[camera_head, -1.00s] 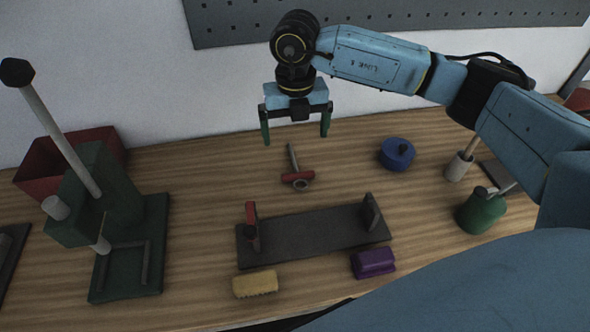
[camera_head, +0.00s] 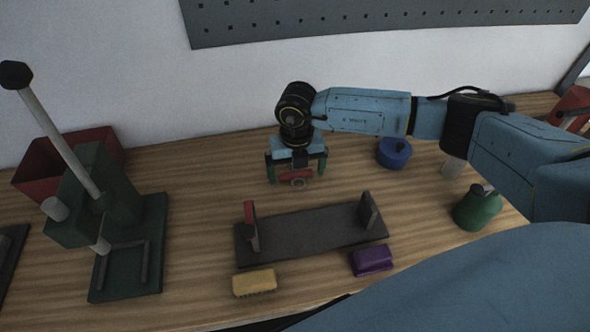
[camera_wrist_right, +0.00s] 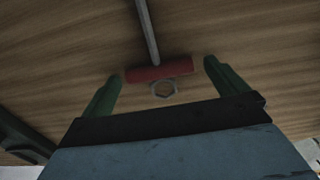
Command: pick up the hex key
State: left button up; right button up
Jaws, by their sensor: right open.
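The hex key has a red crossbar handle (camera_head: 296,175), a grey rod and a grey hexagonal ring at the handle's near side. In the right wrist view its red handle (camera_wrist_right: 158,71) lies crosswise between the fingertips, with the rod running away toward the top. My right gripper (camera_head: 297,168) is open with green fingers and is low over the hex key, one finger on each side of the handle. In the head view the gripper hides the rod. I cannot tell whether the fingers touch the handle. My left gripper is not in view.
A dark fixture plate (camera_head: 310,233) with uprights lies in front of the gripper. A yellow brush (camera_head: 255,283) and a purple block (camera_head: 371,261) are nearer. A blue round container (camera_head: 394,153) and a green bottle (camera_head: 477,208) stand right. A green press (camera_head: 110,200) and a red bin (camera_head: 45,165) stand left.

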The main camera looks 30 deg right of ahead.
jog(key=c, duration=1.1)
